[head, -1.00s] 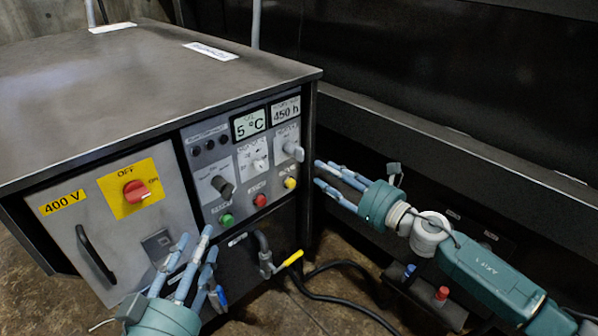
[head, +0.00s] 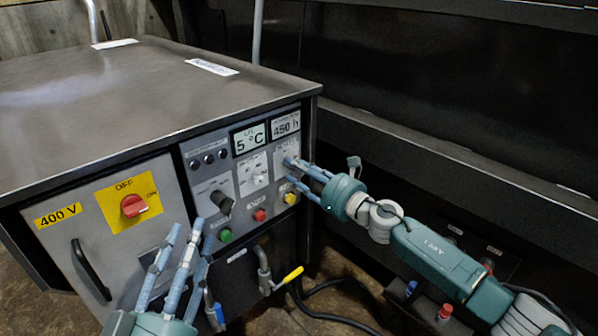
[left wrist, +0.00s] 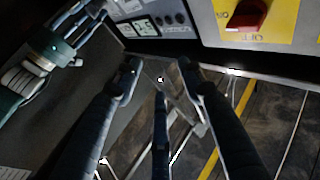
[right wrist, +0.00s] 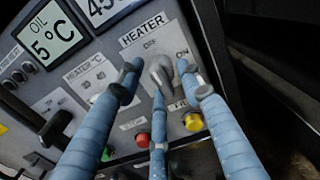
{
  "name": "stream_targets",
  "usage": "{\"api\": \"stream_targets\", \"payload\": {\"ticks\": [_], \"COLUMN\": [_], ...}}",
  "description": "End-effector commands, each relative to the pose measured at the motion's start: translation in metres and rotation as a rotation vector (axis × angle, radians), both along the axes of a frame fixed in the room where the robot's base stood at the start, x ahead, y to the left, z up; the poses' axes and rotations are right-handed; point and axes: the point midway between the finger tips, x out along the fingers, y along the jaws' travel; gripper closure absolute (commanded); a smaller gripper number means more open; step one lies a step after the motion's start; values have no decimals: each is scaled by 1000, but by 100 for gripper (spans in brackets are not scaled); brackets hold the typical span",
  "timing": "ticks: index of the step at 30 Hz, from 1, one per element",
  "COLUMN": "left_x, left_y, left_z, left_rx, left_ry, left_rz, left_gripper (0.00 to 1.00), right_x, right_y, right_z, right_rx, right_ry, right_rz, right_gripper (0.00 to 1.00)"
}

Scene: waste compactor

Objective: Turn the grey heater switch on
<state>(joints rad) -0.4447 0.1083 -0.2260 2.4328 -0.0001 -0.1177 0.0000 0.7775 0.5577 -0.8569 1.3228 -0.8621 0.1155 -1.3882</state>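The grey heater switch (right wrist: 160,69) is on the panel under the word HEATER in the right wrist view, with an ON mark to its upper right. My right gripper (head: 294,173) is open at the switch. In the right wrist view its fingers sit on either side of the switch, with the third finger below; whether they touch it I cannot tell. In the head view the fingers largely hide the switch. My left gripper (head: 183,233) is open and empty in front of the cabinet's lower front, and points at no control closely.
The panel holds an oil display (head: 249,138), a black knob (head: 221,201), a green button (head: 225,235), a red button (head: 260,215) and a yellow button (head: 290,198). A red main switch (head: 134,206) is at left. A yellow-handled valve (head: 292,275) sticks out below.

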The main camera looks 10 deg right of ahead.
Motion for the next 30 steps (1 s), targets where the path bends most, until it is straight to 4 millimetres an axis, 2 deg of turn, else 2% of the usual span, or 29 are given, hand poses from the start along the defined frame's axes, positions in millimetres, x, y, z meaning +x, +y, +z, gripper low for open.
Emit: {"api": "stream_targets", "payload": {"ticks": [2,6,8,17,23,26,30], "left_x": [0,0,0,2,7,6,-2], "left_y": [0,0,0,0,3,7,15], "left_z": [0,0,0,-5,-38,-64,-109], "left_rx": [0,0,0,8,47,76,125], "left_ry": [0,1,1,27,175,288,484], "left_rz": [0,0,0,1,11,17,30], "left_gripper": [60,60,60,60,60,60,60], "right_x": [0,0,-1,-2,-2,-3,-3], "right_y": [0,0,0,2,4,4,5], "right_z": [0,0,0,0,2,3,4], "right_rx": [0,0,0,19,87,144,244], "right_ry": [0,0,0,15,64,107,180], "right_rz": [0,1,2,6,9,9,10], "right_gripper": [64,91,100,100,100,100,100]}}
